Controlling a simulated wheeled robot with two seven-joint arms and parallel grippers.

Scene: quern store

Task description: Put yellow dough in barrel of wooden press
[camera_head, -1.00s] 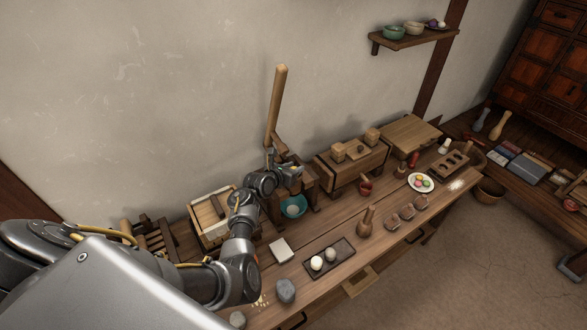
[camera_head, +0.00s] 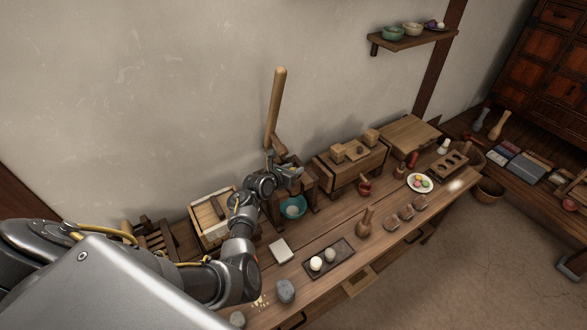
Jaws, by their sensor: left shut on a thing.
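The wooden press stands against the wall at the back of the bench, its long pale lever (camera_head: 276,105) rising steeply. My left gripper (camera_head: 296,172) is at the press's upper part, just above the teal bowl, and partly hides the press. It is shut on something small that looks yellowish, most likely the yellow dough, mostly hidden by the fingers. The barrel's opening cannot be made out behind the gripper. A teal bowl (camera_head: 292,207) with a pale content sits at the press's foot. My right gripper is not in view.
A wooden box (camera_head: 352,163) stands right of the press.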

